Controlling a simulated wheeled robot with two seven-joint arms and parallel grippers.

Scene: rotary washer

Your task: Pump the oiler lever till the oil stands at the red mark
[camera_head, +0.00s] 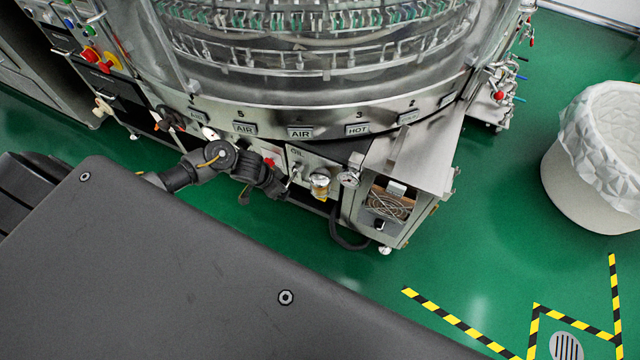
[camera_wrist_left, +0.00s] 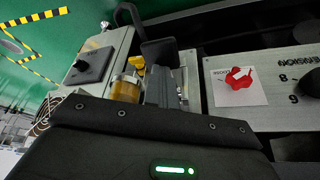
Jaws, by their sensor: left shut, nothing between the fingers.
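The oiler (camera_head: 320,183) sits on a pale panel marked OIL, low on the front of the washer, and holds yellow oil. In the left wrist view its amber cup (camera_wrist_left: 127,88) is just left of my fingers. My left gripper (camera_head: 284,190) is shut and empty, beside the oiler's left side; it also shows in the wrist view (camera_wrist_left: 168,82). I cannot clearly make out the lever, which may be hidden by the gripper. The red mark and the exact oil level are too small to tell. My right gripper is not in view.
A red knob (camera_wrist_left: 238,78) and a black dial (camera_wrist_left: 298,90) are right of my fingers. A lined white bin (camera_head: 590,175) stands on the green floor at right.

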